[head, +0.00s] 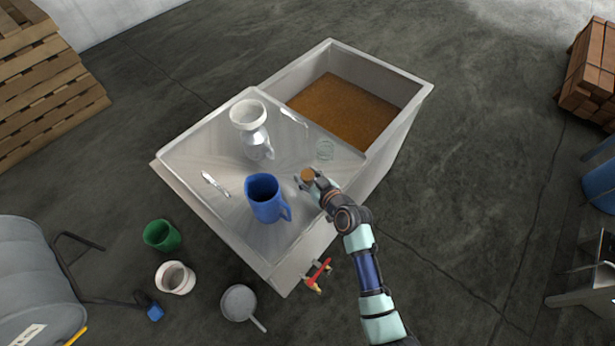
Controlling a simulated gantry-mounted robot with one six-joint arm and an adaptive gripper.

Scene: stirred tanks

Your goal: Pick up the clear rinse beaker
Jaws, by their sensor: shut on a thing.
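My gripper (308,180) is over the tray's lower right part, just below and left of the beaker in the picture. It is shut on a small brown round object (307,174). The fingertips are small here and partly hidden by that object. My gripper appears apart from the beaker.
Behind is an open tank (410,85) of brown contents. A red-handled valve (318,274) juts out in front. Buckets (162,235) stand on the floor.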

